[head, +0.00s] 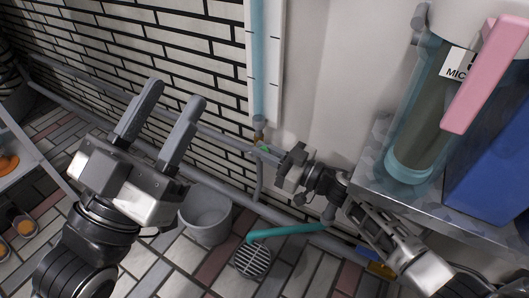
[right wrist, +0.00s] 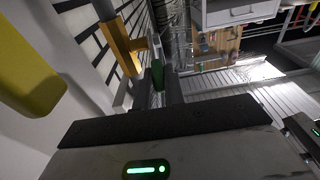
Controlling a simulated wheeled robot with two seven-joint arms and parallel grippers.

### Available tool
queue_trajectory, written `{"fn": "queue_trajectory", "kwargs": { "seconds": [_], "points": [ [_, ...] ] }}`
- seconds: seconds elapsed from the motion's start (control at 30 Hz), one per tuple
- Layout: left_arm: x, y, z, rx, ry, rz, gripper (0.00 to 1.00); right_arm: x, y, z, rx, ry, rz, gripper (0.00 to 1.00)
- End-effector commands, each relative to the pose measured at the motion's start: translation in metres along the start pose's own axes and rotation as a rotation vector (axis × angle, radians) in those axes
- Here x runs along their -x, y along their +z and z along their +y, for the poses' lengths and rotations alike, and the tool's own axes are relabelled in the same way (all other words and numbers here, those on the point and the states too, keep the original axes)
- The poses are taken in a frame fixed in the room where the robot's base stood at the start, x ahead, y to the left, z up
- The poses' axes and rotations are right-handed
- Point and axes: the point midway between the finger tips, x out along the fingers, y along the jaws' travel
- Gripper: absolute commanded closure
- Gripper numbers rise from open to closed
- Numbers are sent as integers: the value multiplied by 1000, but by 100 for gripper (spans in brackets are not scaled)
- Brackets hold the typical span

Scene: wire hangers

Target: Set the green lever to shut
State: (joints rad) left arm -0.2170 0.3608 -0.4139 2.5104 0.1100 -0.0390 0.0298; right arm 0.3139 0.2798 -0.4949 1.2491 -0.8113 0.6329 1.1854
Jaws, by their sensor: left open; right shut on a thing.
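The green lever (head: 264,149) is on a brass-coloured valve (head: 258,136) below a vertical light-blue tube (head: 263,70) on the wall. My right gripper (head: 274,154) reaches it from the right and hides part of it. In the right wrist view the green lever (right wrist: 157,74) is between the fingertips of my right gripper (right wrist: 158,84), which is shut on it. The brass valve (right wrist: 121,42) is just beyond, to the left. My left gripper (head: 176,94) is open and empty, in front of the brick wall and away from the lever. The lever's exact angle is hard to tell.
A grey bucket (head: 205,218) stands on the floor below, with a teal hose (head: 285,231) and a round drain grate (head: 251,262) beside it. A metal shelf (head: 370,170) at the right bears a glass cylinder (head: 428,115) and a blue box (head: 487,150). A pipe (head: 225,188) runs low along the wall.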

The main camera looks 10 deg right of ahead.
Motion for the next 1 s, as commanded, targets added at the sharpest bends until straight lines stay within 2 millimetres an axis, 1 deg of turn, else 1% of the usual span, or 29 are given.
{"fn": "queue_trajectory", "kwargs": {
  "seconds": [0.03,0.1,0.33,0.37,0.4,0.8,0.93,1.0],
  "points": [
    [1,-2,2,-32,13,30,58,1,4,-1,-4,0,23,100],
    [0,-6,2,-49,19,49,58,1,2,0,-1,2,37,100],
    [-1,-6,2,-47,18,48,58,1,1,0,0,2,36,100],
    [-1,-6,2,-47,18,47,58,1,1,0,0,2,36,84],
    [-1,-6,2,-46,18,47,58,1,1,0,0,2,36,80],
    [-1,-7,2,-44,18,45,58,2,1,0,1,3,34,80],
    [-3,-7,1,-22,15,26,58,13,0,0,2,3,32,80],
    [1,5,-1,44,-19,-44,58,24,0,0,0,4,30,80]
  ]
}}
